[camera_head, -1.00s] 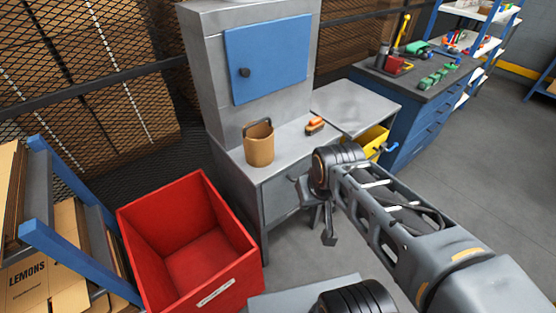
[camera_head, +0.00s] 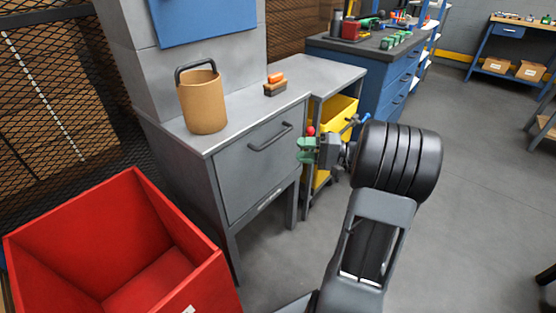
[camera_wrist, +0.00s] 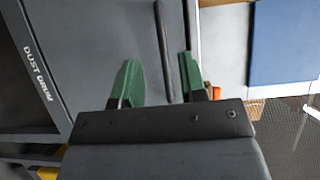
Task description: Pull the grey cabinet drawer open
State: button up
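The grey cabinet (camera_head: 218,205) stands in the middle of the head view. Its grey drawer (camera_head: 245,172) is flush with the front, and a dark bar handle (camera_head: 270,137) slants across its upper part. My gripper (camera_head: 306,150), with green fingertips, is to the right of the handle in the head view. In the wrist view my gripper (camera_wrist: 160,80) is open, its fingers spread. The handle (camera_wrist: 164,45) lies ahead, lined up between the fingers, with nothing gripped. The drawer front (camera_wrist: 95,45) fills much of that view.
A brown bucket (camera_head: 203,105) and an orange-topped brush (camera_head: 275,85) sit on the cabinet top. An open red bin (camera_head: 190,235) stands at the front left. A yellow bin (camera_head: 342,108) and a blue drawer unit (camera_head: 398,82) are behind my arm.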

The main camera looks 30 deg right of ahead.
aim_at(278, 137)
jog(key=d+f+t+b, duration=0.2)
jog(key=d+f+t, duration=0.1)
jog(key=d, duration=0.3)
jog(key=shift+m+t, duration=0.3)
jog(key=shift+m, duration=0.1)
jog(key=b+x, duration=0.2)
jog(key=x, duration=1.1)
jog(key=shift+w+a+r+b, duration=0.2)
jog(key=shift+w+a+b, duration=0.05)
jog(key=shift+a+b, duration=0.05)
grip_shut()
